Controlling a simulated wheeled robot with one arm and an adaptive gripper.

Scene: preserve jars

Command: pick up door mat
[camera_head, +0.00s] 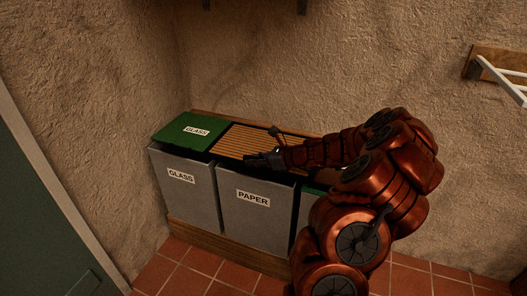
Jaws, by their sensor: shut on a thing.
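A ribbed tan and brown slatted panel, which looks like the door mat (240,138), lies flat over the top of the middle bin, beside the green lid. My gripper (265,146) reaches in from the right and is shut on the mat near its right side. Its dark fingers cover part of the mat. My wrist and arm hide whatever lies behind them.
A grey bin labelled GLASS (186,190) with a green lid (190,131) stands at left. A grey PAPER bin (254,215) stands beside it, and a third is partly hidden. Rough walls close in behind. A white rack (500,78) juts out at upper right.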

